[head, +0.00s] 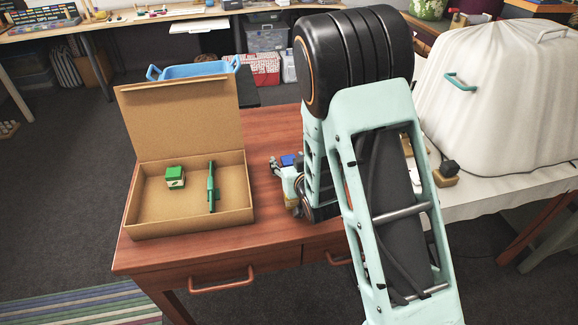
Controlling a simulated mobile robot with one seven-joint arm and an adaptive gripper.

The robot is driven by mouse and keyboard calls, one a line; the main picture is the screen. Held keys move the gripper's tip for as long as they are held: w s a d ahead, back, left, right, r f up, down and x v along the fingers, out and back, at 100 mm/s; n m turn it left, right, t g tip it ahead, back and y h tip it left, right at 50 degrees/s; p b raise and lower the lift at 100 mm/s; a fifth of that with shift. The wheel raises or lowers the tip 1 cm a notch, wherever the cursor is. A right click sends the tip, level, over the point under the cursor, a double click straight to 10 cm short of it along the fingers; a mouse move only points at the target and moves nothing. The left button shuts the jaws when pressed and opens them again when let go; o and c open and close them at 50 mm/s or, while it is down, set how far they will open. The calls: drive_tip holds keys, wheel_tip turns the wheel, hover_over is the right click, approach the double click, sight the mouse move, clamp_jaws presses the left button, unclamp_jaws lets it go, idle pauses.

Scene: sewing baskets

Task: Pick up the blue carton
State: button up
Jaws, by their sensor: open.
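A small blue block-like thing (288,160), which looks like the blue carton, shows on the red-brown table just beyond my gripper. Most of it is hidden behind my gripper and arm. My gripper (277,168) is low over the table, right of the cardboard box, with its fingers open. I cannot tell whether the blue thing lies between the fingers or behind them, or whether they touch it.
An open cardboard box (225,216) with its lid raised stands at left, holding a green-and-white carton (175,177) and a green bottle-like item (211,188). A blue basket (192,70) is behind it. A cloth-covered hamper (500,100) stands at right.

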sight(288, 159)
drive_tip(key=c, duration=1.3)
drive_tip(key=shift+o, duration=0.2)
drive_tip(key=shift+r, duration=0.15)
wheel_tip(288, 159, up, 4)
drive_tip(key=shift+s+f+p, duration=0.1)
drive_tip(key=shift+p, duration=1.1)
drive_tip(key=s+r+p, duration=0.5)
drive_tip(key=s+r, duration=0.1)
drive_tip(key=s, duration=0.1)
drive_tip(key=shift+a+r, duration=0.15)
drive_tip(key=shift+r, duration=0.15)
drive_tip(key=s+r+p, duration=0.2)
drive_tip(key=s+p, duration=0.4)
drive_tip(key=p, duration=0.8)
drive_tip(key=shift+s+r, duration=0.2)
drive_tip(key=shift+s, duration=0.2)
